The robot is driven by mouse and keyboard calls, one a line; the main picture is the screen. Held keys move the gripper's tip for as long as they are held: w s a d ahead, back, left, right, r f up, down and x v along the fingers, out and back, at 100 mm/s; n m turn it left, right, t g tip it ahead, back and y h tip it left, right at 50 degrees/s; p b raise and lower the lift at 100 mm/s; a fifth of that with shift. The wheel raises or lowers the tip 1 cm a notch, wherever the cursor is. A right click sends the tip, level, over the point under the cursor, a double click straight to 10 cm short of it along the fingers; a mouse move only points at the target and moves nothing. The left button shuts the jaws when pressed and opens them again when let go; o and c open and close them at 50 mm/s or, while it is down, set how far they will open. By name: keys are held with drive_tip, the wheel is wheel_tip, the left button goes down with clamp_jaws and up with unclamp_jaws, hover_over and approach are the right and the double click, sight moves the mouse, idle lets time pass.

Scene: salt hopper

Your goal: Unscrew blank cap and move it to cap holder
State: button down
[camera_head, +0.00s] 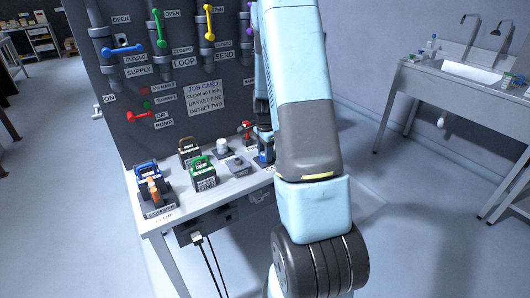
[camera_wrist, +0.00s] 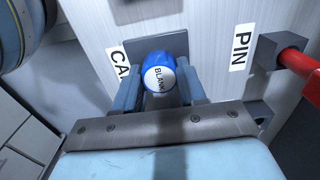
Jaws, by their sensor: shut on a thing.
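The blank cap (camera_wrist: 159,77) is blue with a white face marked BLANK, in the middle of the wrist view. My gripper (camera_wrist: 160,88) is shut on it, with one finger at each side. A dark grey plate (camera_wrist: 133,47) shows just behind the cap, beside a label (camera_wrist: 119,65) whose visible letters read CA. I take this to be the cap holder. I cannot tell whether the cap touches it. In the head view my arm hides much of this place.
A red pin (camera_wrist: 300,65) in a grey block stands right of the cap, near the PIN label (camera_wrist: 240,46). In the head view the bench (camera_head: 215,190) holds a green basket (camera_head: 203,174), a brown basket (camera_head: 189,150) and a blue strainer item (camera_head: 146,170). A valve panel stands behind.

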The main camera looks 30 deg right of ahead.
drive_tip(key=shift+c, duration=0.4)
unclamp_jaws()
idle(0.4)
drive_tip(key=shift+r, duration=0.1)
drive_tip(key=shift+r, duration=2.95)
drive_tip(key=shift+r, duration=0.1)
wheel_tip(320, 180, up, 14)
drive_tip(key=shift+f, duration=0.25)
drive_tip(key=shift+d, duration=0.1)
